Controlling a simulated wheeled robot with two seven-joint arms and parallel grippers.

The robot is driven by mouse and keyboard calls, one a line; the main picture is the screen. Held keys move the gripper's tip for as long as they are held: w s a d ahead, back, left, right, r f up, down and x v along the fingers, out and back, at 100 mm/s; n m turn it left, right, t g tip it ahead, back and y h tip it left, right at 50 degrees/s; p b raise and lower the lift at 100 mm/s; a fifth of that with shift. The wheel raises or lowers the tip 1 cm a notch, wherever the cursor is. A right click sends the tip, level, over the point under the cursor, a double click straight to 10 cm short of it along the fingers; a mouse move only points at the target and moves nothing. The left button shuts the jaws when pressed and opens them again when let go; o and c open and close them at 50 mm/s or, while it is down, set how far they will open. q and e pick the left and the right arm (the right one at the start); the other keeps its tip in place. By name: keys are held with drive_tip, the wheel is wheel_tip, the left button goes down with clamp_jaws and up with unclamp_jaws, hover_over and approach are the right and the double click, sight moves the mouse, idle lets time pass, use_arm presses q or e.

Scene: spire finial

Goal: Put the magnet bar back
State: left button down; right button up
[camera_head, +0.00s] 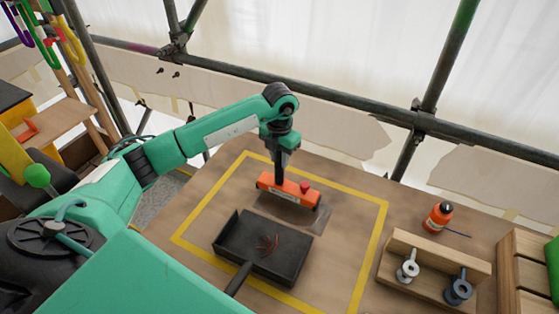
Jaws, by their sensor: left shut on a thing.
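The magnet bar (275,187) is an orange bar with dark ends and a small red knob on top. My left gripper (279,180) comes down from above and is shut on it near its left half. The bar is above or on a greyish rectangular patch (308,215) on the board; I cannot tell whether it touches. My right gripper is not in view.
A dark pan (239,243) with a handle and some thin reddish bits stands in front of the bar, inside a yellow taped square (376,236). At right are an orange bottle (438,216), a wooden rack (424,258) with two metal pieces and wooden blocks (521,270). Scaffold pipes (330,97) run behind.

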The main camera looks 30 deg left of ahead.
use_arm(q)
wheel_tip(320, 180, down, 2)
drive_tip(key=shift+f, duration=0.1)
drive_tip(key=shift+f, duration=0.2)
drive_tip(key=c, duration=1.1)
unclamp_jaws()
